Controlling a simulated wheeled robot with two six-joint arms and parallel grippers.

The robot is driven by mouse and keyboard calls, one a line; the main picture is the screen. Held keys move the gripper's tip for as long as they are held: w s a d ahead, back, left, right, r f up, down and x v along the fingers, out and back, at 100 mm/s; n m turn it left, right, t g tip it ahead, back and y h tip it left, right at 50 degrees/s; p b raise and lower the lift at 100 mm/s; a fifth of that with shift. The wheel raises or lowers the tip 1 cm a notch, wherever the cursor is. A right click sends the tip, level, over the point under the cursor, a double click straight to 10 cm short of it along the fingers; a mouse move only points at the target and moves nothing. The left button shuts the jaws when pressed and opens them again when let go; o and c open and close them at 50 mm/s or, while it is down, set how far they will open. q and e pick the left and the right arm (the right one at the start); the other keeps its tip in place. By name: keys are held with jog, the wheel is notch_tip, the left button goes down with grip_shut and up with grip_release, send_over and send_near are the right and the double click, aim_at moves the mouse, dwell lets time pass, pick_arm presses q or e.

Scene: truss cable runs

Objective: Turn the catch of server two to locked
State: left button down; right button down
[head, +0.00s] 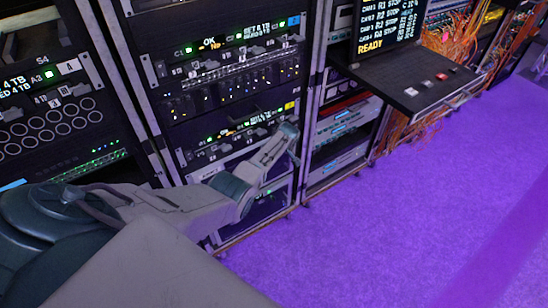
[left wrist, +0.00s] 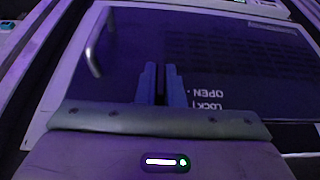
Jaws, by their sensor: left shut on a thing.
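My left gripper (head: 284,140) reaches in from the left against the front of the lower rack unit (head: 215,150), which has a yellow tag. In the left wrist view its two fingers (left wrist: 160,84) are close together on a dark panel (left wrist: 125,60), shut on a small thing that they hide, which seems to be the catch. LOCK and OPEN lettering (left wrist: 207,99) is printed upside down just right of the fingers. The catch's angle cannot be made out. My right gripper is not in view.
A metal handle (left wrist: 97,45) stands on the panel left of the fingers. Above is a unit with a blue tag (head: 294,21). A console shelf (head: 415,85) juts out at the right, with orange cables (head: 400,130) below. The purple floor (head: 400,220) is clear.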

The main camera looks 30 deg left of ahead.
pick_arm(q)
jog(key=c, duration=1.6)
grip_release()
jog(key=shift+o, duration=0.2)
jog(key=shift+d+r, duration=0.15)
jog(key=shift+r, duration=0.3)
jog(key=v, duration=0.9)
jog(key=shift+r+p, duration=0.35)
jog(key=shift+p, duration=0.05)
jog(key=shift+s, duration=0.15)
